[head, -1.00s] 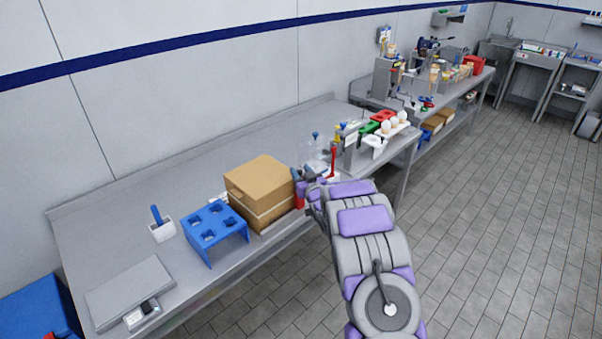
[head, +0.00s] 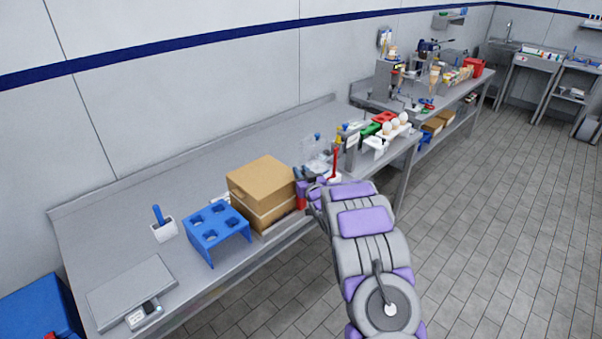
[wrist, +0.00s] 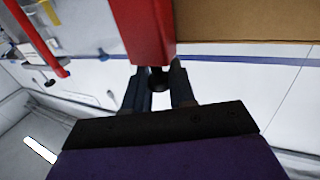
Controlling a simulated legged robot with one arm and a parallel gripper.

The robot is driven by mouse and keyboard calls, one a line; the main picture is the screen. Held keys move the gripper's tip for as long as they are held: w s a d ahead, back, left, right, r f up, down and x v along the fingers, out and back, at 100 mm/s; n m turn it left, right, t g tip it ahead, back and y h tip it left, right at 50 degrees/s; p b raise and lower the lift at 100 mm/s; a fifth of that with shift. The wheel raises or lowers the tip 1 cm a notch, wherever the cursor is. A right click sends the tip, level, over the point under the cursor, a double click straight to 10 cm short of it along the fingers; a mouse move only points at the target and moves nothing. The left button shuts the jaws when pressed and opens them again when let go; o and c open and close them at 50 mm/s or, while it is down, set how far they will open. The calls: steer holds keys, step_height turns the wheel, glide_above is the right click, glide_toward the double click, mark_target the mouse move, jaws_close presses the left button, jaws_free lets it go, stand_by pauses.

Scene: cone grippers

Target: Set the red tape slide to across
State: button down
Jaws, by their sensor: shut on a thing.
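The red tape slide (wrist: 143,30) fills the top middle of the wrist view, beside the cardboard box (wrist: 240,20). A small dark knob (wrist: 158,79) shows at its end. My gripper (wrist: 158,88) is shut on this knob, with one finger on each side. In the head view, a little of the red slide (head: 300,203) shows at the right end of the cardboard box (head: 262,190), next to my gripper (head: 303,188). My arm and gripper hide much of the contact there, and I cannot tell the slide's exact setting.
A blue four-hole stand (head: 216,228) is left of the box. A red lever (head: 335,162) and a clear flap (head: 316,152) stand just right of my gripper. An egg holder (head: 378,146) is further right. The bench's back strip is clear.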

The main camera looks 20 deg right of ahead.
stand_by(0.3)
steer(key=s+a, duration=0.2)
steer(key=a, duration=0.5)
steer(key=s+a, duration=0.3)
steer(key=a, duration=0.5)
steer(key=shift+s, duration=0.2)
steer(key=shift+a, duration=0.1)
steer(key=c, duration=1.3)
jaws_free()
steer(key=shift+r, duration=0.1)
steer(key=shift+o, duration=1.2)
steer(key=shift+s+a, duration=0.1)
steer(key=shift+a, duration=0.2)
